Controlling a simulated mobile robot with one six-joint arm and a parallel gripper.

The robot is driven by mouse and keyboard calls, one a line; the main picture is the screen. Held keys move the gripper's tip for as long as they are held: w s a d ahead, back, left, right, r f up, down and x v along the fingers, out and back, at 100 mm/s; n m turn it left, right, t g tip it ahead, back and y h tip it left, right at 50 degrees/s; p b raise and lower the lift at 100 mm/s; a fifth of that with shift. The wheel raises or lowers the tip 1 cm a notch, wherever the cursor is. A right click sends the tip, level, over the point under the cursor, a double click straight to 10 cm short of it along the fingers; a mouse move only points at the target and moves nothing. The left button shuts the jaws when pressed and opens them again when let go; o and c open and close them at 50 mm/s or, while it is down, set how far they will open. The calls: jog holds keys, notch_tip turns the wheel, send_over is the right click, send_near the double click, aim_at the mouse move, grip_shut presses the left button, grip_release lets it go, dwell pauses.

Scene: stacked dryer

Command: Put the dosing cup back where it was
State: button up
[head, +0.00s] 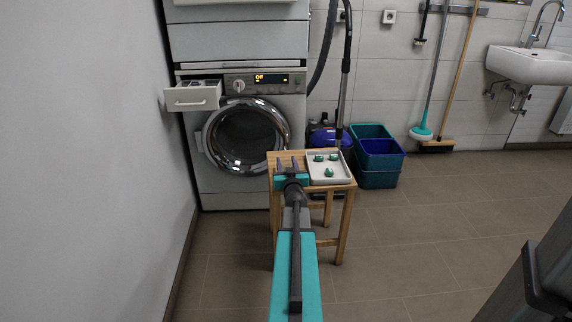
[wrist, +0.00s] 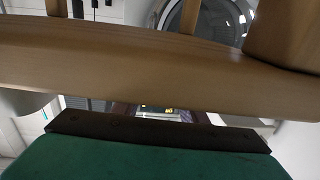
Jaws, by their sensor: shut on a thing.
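My gripper (head: 287,164) is over the left part of the small wooden table (head: 340,222), its two grey-purple fingers pointing toward the dryer. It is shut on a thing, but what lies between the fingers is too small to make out. I cannot pick out the dosing cup in either view.
The machine's drawer (head: 192,97) is pulled out at upper left. The round door (head: 245,137) looks closed behind the table. A vacuum cleaner (head: 326,137) and stacked bins (head: 377,178) stand right of it.

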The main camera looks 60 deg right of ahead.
jog(key=shift+f, duration=0.35)
jog(key=o, duration=1.1)
jog(key=shift+c, duration=0.2)
jog(key=shift+b, duration=0.4)
